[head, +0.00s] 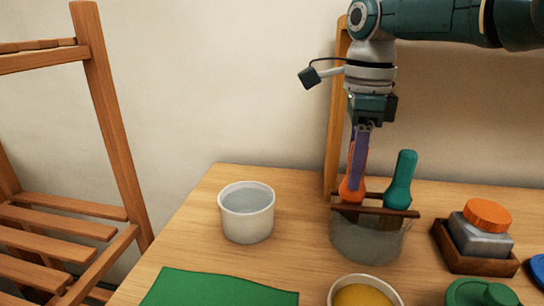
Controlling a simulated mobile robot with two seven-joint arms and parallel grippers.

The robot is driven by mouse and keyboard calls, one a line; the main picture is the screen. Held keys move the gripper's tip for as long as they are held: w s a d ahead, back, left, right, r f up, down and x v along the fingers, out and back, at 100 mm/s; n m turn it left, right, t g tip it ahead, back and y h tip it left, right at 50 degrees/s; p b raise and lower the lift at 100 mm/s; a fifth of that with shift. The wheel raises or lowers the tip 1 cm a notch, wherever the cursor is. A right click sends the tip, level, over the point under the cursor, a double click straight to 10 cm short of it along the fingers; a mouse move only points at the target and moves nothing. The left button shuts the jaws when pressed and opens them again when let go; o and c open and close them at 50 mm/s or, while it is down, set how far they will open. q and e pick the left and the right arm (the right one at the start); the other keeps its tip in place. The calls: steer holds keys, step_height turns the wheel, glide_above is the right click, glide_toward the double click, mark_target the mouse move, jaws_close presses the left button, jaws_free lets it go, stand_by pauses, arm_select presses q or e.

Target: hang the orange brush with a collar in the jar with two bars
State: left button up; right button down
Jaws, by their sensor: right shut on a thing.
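The orange brush (346,190) stands nearly upright at the left side of the jar with two bars (368,238). My right gripper (358,160) points down from above and is shut on the brush's handle. The lower end of the brush is at the bars, over or in the jar; its collar cannot be made out clearly. The jar is see-through grey, with two dark wooden bars (376,211) across its top. A teal brush (400,182) hangs in the same jar, to the right of the orange one. My left gripper is not in view.
A white cup with clear liquid (247,212) stands left of the jar. A yellow-filled bowl (362,294), a green lidded pot (484,294) and a wooden tray (470,262) with an orange-lidded jar (482,230) are close by. A green cloth (218,289) lies front left.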

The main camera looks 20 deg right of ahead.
steer(key=shift+f, duration=0.45)
steer(key=shift+c, duration=1)
jaws_free()
step_height(320, 180, up, 7)
steer(key=p, duration=0.7)
steer(key=shift+r, duration=0.1)
